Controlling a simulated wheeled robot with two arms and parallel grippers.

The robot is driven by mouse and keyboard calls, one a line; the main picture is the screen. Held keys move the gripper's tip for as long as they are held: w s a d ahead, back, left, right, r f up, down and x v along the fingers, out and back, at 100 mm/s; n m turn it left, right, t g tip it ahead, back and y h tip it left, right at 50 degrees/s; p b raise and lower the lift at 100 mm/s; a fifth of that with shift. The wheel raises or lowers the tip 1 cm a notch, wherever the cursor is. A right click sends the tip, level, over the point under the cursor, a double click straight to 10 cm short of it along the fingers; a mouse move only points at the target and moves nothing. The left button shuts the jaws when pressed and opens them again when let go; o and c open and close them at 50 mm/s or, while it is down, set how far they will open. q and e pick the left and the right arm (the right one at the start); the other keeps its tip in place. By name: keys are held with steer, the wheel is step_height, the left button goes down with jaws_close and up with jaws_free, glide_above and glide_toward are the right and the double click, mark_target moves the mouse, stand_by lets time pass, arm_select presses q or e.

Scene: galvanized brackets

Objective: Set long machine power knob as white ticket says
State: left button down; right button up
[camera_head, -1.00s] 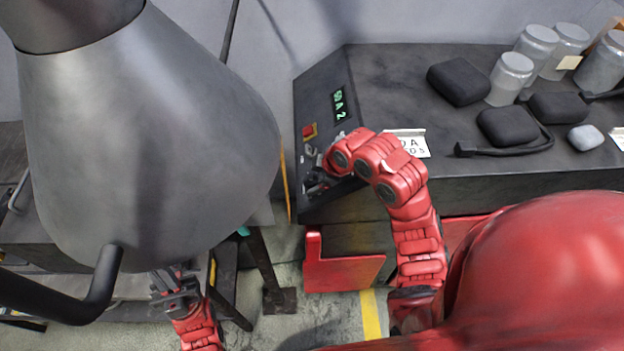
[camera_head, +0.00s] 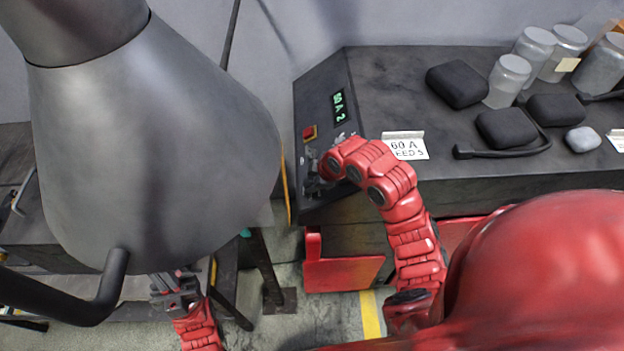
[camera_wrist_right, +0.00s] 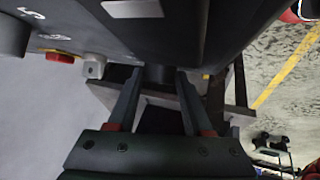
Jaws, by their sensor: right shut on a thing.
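The long dark machine has a sloped control panel (camera_head: 322,95) with a green display (camera_head: 339,106) that appears to read "50 A 2", though the digits are small. A white ticket (camera_head: 405,147) stands on the machine's top, showing "60 A" above "EED 5". My right gripper (camera_head: 314,182) is at the panel's lower part, partly hidden by my wrist. In the right wrist view, its fingers (camera_wrist_right: 159,78) are shut on a dark round knob (camera_wrist_right: 158,73). Any marks on that knob are hidden. My left gripper (camera_head: 176,290) is low at the left, away from the machine.
A red button (camera_head: 309,132) sits on the panel above my right gripper. Dark cases (camera_head: 457,83), clear jars (camera_head: 508,80) and a second ticket (camera_head: 618,140) stand on the machine top. A large grey cone-shaped body (camera_head: 150,140) fills the left.

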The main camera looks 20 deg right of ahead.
jaws_close()
steer(key=shift+f+m+t+h+b, duration=0.2)
steer(key=shift+m+t+h+b, duration=0.1)
steer(key=shift+b, duration=0.35)
steer(key=m+t+b, duration=0.1)
steer(key=b, duration=0.1)
steer(key=m+h+b, duration=0.1)
steer(key=b, duration=0.1)
steer(key=shift+s+a+f+t, duration=0.2)
steer(key=shift+a+t, duration=0.1)
steer(key=shift+t, duration=0.1)
steer(key=shift+s+h, duration=0.1)
steer(key=shift+h, duration=0.4)
steer(key=shift+s+a+r+m+t+h+p, duration=0.15)
steer(key=shift+r+m+t+h+p, duration=0.1)
steer(key=shift+m+t+h+p, duration=0.3)
steer(key=shift+f+m+t+h, duration=0.15)
steer(key=shift+m+t+h, duration=0.25)
steer(key=shift+m, duration=0.35)
